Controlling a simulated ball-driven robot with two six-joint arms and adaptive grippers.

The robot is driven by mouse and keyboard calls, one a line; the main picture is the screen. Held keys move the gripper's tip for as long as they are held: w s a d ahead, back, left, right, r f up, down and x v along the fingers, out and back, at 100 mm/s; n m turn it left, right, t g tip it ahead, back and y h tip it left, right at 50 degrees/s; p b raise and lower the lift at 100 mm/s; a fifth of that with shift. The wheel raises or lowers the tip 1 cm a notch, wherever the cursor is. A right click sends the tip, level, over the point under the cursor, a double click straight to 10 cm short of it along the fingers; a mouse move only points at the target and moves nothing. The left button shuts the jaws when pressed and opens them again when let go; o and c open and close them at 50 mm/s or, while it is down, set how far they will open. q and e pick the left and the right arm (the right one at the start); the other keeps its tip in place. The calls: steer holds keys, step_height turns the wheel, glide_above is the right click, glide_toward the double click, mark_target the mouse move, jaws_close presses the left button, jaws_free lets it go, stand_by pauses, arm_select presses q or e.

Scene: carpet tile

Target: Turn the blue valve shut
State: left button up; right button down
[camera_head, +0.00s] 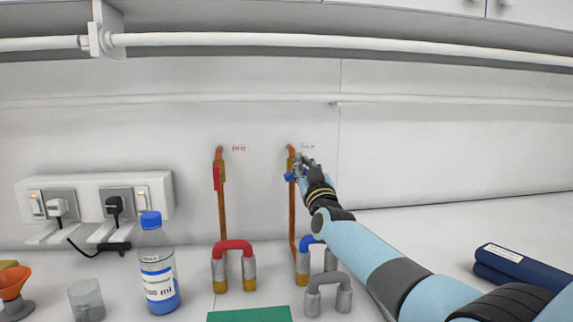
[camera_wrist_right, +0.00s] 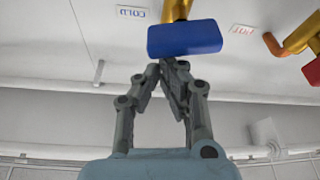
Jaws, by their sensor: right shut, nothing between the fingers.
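The blue valve handle (camera_head: 289,177) is on the right-hand copper pipe (camera_head: 292,212) on the back wall, under a small blue label. My right gripper (camera_head: 301,164) is at this valve and hides part of it. In the right wrist view the blue handle (camera_wrist_right: 185,38) lies crosswise just past the fingertips (camera_wrist_right: 168,66), under a brass body (camera_wrist_right: 177,8) and near the COLD label (camera_wrist_right: 132,13). The fingers are shut and empty at the handle's edge; I cannot tell whether they touch it. My left gripper is not in view.
A red valve handle (camera_head: 215,178) lies along the left copper pipe (camera_head: 222,212). Below stand red-topped (camera_head: 233,244) and blue-topped (camera_head: 310,240) pipe pieces and a grey one (camera_head: 329,282). A bottle (camera_head: 157,265), a beaker (camera_head: 86,298) and a dark blue case (camera_head: 523,266) are on the bench.

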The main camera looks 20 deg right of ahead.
steer(key=shift+d+f+m+h, duration=0.15)
steer(key=shift+m+h, duration=0.2)
steer(key=shift+m, duration=0.45)
steer(key=shift+d+f+m+h, duration=0.1)
steer(key=shift+m+h, duration=0.25)
steer(key=shift+m, duration=0.45)
